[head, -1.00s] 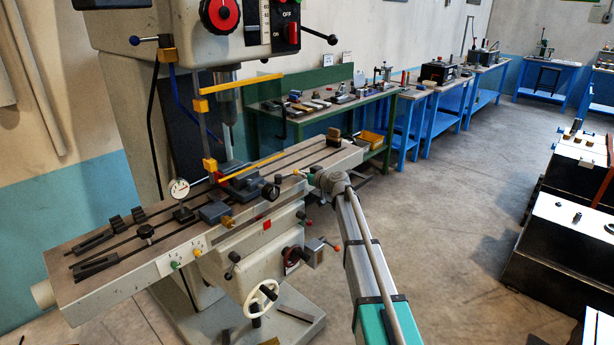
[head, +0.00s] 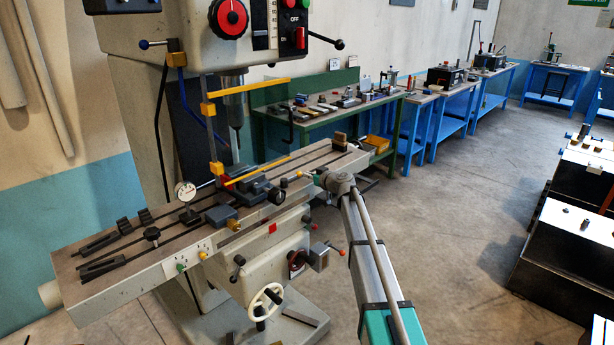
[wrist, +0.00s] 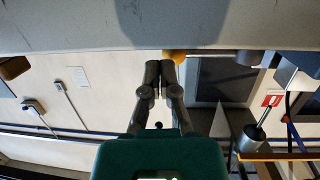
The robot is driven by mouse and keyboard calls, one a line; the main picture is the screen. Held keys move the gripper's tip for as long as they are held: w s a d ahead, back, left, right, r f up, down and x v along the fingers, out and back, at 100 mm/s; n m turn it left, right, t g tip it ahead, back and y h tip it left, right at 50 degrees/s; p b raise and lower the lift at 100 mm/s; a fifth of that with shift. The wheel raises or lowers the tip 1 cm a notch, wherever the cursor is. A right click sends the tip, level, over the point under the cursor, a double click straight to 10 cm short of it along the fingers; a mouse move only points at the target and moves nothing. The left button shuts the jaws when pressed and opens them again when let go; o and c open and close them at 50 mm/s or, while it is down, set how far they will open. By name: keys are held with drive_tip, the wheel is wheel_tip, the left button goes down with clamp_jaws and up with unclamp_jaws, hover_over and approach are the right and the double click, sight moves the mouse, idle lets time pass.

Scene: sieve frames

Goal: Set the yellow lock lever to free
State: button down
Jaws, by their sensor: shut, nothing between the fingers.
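My gripper (wrist: 160,70) is shut and empty in the wrist view, its two dark fingertips together. A rounded yellow part (wrist: 174,56) shows just beyond the fingertips, against a large grey edge, partly cut off by it. I cannot tell whether they touch, nor whether this part is the lock lever. In the head view my arm reaches the right front of the milling machine's table (head: 130,285), and the fingers are too small to make out. A yellow knob (head: 203,255) sits on the table's front, beside a green one (head: 181,266). The lever's setting cannot be read.
A grey vise (head: 258,188), a dial gauge (head: 185,191) and clamps lie on the table. A yellow guard bar (head: 262,168) crosses above it. A white handwheel (head: 267,298) sticks out below.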

drive_tip(key=s+d+r+p, duration=0.2)
drive_tip(key=s+d, duration=0.5)
drive_tip(key=d, duration=0.3)
drive_tip(key=shift+s+d+r, duration=0.2)
drive_tip(key=shift+d+r, duration=0.05)
drive_tip(key=shift+d, duration=0.05)
drive_tip(key=s+a+f+m+g+h+p, duration=0.1)
drive_tip(key=s+a+f+g+p, duration=0.15)
drive_tip(key=s, duration=0.45)
drive_tip(key=s+a+f+g+h+p, duration=0.1)
drive_tip(key=s+a+f+g, duration=0.15)
drive_tip(key=s, duration=0.55)
drive_tip(key=s+a+f+m+g+h+p, duration=0.1)
drive_tip(key=s+a+g, duration=0.2)
drive_tip(key=s, duration=0.4)
drive_tip(key=s+d+m+g+h+p, duration=0.1)
drive_tip(key=s+d+m+g+h, duration=0.1)
drive_tip(key=s, duration=0.8)
drive_tip(key=s+d+f+m+g+h+p, duration=0.1)
drive_tip(key=s+d+m+g+h+p, duration=0.1)
drive_tip(key=s, duration=0.8)
drive_tip(key=shift+s+m+g+h+p, duration=0.15)
drive_tip(key=shift+m+g+h+p, duration=0.35)
drive_tip(key=shift+h, duration=0.6)
drive_tip(key=shift+d+f, duration=0.1)
